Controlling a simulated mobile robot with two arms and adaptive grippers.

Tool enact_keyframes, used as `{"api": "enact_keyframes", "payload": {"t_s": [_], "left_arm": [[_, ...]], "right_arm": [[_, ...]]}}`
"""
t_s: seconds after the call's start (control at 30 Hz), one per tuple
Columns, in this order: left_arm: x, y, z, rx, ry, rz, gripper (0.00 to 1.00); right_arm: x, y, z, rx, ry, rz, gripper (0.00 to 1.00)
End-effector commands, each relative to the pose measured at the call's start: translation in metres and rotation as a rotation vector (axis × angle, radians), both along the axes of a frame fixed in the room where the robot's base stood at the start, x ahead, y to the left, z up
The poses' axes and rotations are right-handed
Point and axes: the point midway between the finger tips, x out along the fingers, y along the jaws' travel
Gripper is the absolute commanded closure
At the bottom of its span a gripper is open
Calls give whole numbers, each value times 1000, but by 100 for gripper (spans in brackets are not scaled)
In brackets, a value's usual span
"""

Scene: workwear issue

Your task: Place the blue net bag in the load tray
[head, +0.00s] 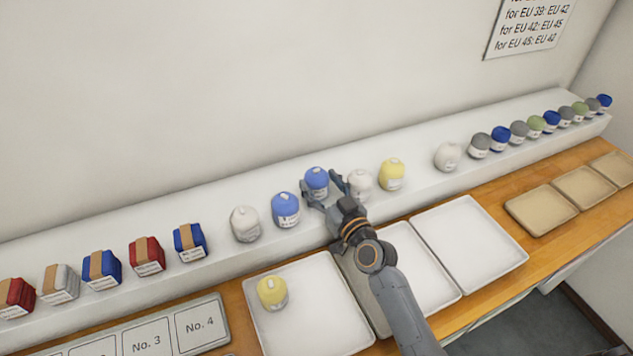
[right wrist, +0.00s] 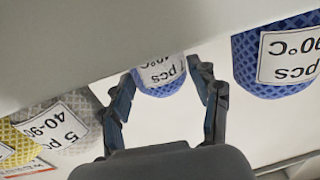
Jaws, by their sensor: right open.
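A blue net bag (head: 316,177) with a white label stands on the white shelf, between the fingers of my right gripper (head: 320,184). The right gripper is open around it. In the right wrist view the same blue bag (right wrist: 160,76) shows upside down between the two fingers; whether they touch it I cannot tell. A second blue net bag (head: 286,209) stands just left of it. Three white trays lie on the wooden bench: left (head: 330,335), middle (head: 415,262) and right (head: 470,245). No visible marking tells which is the load tray. My left gripper is out of view.
White bags stand left (head: 245,224) and right (head: 360,185) of the blue ones, then a yellow bag (head: 391,174). Another yellow bag (head: 272,292) sits in the left tray. My right arm crosses the middle tray. Small tan trays (head: 541,210) lie at right.

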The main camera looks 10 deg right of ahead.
Motion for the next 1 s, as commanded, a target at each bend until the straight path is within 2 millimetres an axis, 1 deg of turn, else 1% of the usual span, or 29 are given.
{"api": "enact_keyframes", "payload": {"t_s": [0.07, 0.1, 0.17, 0.2, 0.3, 0.53, 0.67, 0.77, 0.87, 1.0], "left_arm": [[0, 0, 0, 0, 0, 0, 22], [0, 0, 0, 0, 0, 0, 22], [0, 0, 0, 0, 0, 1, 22], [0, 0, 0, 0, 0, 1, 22], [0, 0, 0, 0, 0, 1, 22], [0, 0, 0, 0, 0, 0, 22], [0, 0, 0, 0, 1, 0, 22], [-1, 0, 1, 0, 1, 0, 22], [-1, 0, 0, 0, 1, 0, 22], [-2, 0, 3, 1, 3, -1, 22]], "right_arm": [[0, 0, 0, 0, 0, 0, 38], [0, 0, 0, 0, 0, 0, 46], [0, 0, 0, 0, 0, 0, 58], [0, 0, 0, 0, 0, 0, 66], [0, 0, 0, 0, 0, 0, 82], [-1, 0, 1, 0, 0, 0, 82], [0, 0, 7, 2, 0, 1, 82], [0, 0, 18, 3, -2, -1, 82], [-1, 0, 36, 4, -5, -2, 82], [-25, 0, 59, 3, -2, -1, 82]]}}
